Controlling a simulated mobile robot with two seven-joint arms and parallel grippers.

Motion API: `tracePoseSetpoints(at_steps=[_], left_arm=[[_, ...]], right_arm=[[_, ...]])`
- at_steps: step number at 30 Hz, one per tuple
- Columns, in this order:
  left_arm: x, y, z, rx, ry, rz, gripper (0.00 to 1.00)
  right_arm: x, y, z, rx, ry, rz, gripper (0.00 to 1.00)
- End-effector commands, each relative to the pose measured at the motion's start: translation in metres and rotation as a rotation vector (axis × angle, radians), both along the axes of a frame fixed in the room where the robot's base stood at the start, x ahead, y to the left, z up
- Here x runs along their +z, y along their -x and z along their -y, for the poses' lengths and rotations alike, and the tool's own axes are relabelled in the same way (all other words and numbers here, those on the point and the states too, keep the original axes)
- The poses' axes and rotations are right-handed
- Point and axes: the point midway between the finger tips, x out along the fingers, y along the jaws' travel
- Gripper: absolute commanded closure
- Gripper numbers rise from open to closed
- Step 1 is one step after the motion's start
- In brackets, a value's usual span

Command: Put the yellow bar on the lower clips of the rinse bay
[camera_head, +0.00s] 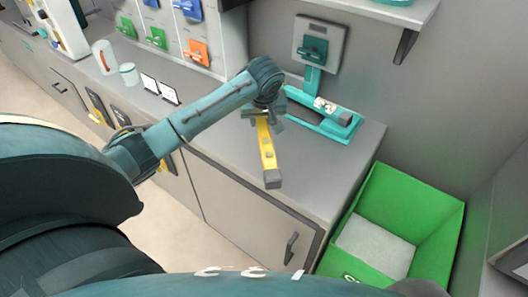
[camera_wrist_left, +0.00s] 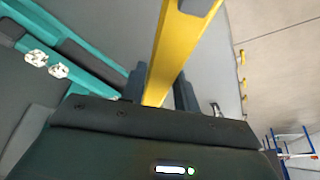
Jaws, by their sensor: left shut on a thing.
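The yellow bar (camera_head: 267,150) has a grey end block and hangs over the grey counter near its front edge. My left gripper (camera_head: 262,114) is shut on the bar near its upper end in the head view. The bar (camera_wrist_left: 178,50) also shows between the two dark fingers of the left gripper (camera_wrist_left: 161,92) in the wrist view. I cannot tell which place is the rinse bay. Yellow clips (camera_head: 97,116) show on the cabinet front at the left, partly behind my arm. Small yellow parts (camera_wrist_left: 242,72) also show in the wrist view. My right gripper is not in view.
A teal stand (camera_head: 325,122) with a grey box stands at the counter's back right. A green bin (camera_head: 440,205) is at the counter's right end. White cups (camera_head: 104,57) stand at the left.

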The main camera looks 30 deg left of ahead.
Motion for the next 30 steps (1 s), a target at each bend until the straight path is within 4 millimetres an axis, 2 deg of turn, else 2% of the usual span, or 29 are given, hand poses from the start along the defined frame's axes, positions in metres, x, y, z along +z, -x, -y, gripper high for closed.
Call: tracePoseSetpoints(at_steps=[4, 12, 17, 22, 25, 30], left_arm=[[-0.008, -0.003, -0.004, 0.019, -0.001, -0.001, 1.00], [-0.055, -0.002, -0.005, 0.018, -0.002, -0.001, 1.00], [-0.069, -0.003, -0.005, 0.018, -0.002, 0.000, 1.00], [-0.093, -0.002, -0.005, 0.017, -0.003, -0.001, 1.00], [-0.100, -0.003, -0.004, 0.017, -0.002, 0.001, 1.00], [-0.101, -0.003, -0.004, 0.016, -0.001, 0.002, 1.00]], right_arm=[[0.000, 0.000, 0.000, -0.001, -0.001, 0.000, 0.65], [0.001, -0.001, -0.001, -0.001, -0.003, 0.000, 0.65], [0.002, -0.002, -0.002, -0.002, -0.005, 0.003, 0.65], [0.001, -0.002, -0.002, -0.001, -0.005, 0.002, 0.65], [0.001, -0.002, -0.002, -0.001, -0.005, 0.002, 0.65], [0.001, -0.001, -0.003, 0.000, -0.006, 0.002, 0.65]])
